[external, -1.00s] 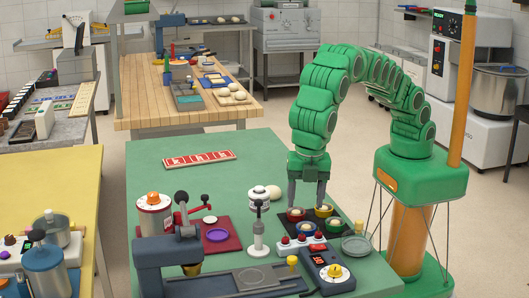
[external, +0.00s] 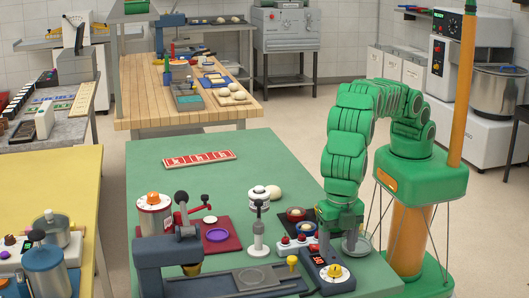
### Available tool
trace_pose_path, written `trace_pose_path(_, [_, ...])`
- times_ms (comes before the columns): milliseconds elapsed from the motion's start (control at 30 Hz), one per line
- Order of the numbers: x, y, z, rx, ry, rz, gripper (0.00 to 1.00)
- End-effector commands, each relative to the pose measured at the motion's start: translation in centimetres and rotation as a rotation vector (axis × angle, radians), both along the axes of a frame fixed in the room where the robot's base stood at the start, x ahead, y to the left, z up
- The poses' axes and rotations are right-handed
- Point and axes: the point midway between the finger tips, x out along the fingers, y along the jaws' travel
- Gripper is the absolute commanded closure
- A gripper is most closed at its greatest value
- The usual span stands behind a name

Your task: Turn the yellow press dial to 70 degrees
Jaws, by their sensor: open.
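The yellow press dial (external: 335,271) sits on the sloping top of a dark blue control box (external: 322,284) at the front right of the green table. A small red display shows on the box behind the dial; its reading is too small to tell. My gripper (external: 338,246) is open and points down just behind the dial, above the rear of the box. It appears empty and apart from the dial. The exact gap between the fingertips and the dial cannot be told from this view.
A dark blue press (external: 165,255) stands left of the box, with a small yellow knob (external: 292,262) between. A white switch box with red buttons (external: 296,245), a tray of small bowls (external: 296,214) and a glass dish (external: 366,246) are close by. The table's middle (external: 185,180) is clear.

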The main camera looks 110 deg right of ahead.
Motion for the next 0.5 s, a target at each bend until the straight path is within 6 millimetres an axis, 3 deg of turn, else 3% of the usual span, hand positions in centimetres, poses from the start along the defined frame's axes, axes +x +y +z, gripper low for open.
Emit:
trace_pose_path(300, [-0.1,-0.1,-4.5,-0.005,0.005,0.000,0.39])
trace_pose_path(500, [-0.1,-0.1,-5.7,-0.002,0.003,0.000,0.39])
